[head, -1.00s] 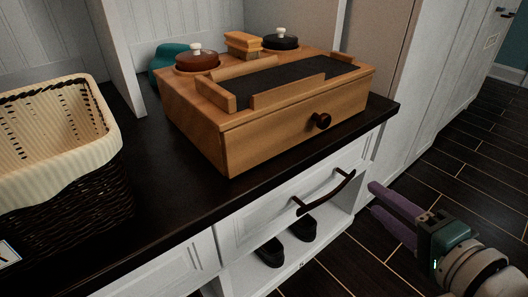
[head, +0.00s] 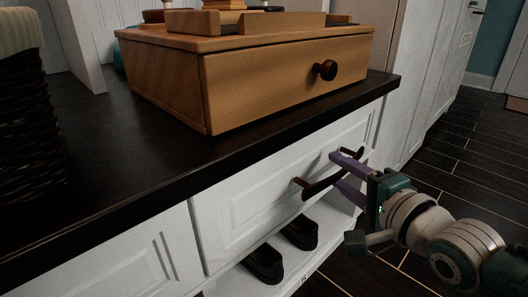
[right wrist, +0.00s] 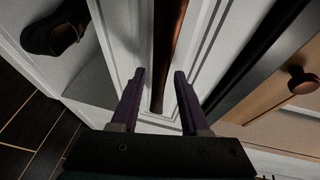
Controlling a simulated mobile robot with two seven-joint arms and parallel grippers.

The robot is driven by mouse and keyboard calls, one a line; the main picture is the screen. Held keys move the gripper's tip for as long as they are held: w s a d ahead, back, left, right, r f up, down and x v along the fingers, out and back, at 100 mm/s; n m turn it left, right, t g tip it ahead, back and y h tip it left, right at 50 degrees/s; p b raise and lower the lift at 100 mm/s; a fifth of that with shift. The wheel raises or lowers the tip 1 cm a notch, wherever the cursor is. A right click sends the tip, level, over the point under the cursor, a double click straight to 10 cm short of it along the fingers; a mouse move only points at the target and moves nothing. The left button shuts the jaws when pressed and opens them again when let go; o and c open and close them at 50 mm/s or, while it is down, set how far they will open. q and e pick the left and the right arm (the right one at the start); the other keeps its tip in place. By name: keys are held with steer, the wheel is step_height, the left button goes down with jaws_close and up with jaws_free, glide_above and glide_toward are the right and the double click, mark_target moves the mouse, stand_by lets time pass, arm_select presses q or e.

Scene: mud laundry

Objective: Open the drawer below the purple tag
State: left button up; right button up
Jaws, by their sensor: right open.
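A white drawer front (head: 245,208) sits under the dark countertop, with a dark curved bar handle (head: 318,188). I see no purple tag in either view. My right gripper (head: 338,170) is open at the right part of the handle, its purple fingers pointing at the drawer front. In the right wrist view the handle (right wrist: 167,55) runs between the two fingers (right wrist: 157,95), with a gap on each side. The drawer looks shut. My left gripper is not in view.
A wooden box (head: 260,85) with a round-knobbed drawer stands on the dark countertop (head: 110,175). Dark shoes (head: 265,263) lie on the open shelf below the drawer. A dark wicker basket (head: 25,130) is at left. Dark floor (head: 450,160) is clear at right.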

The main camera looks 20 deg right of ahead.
steer(key=shift+w+f, duration=0.1)
steer(key=shift+w, duration=0.35)
steer(key=shift+c, duration=0.2)
jaws_close()
stand_by(1.0)
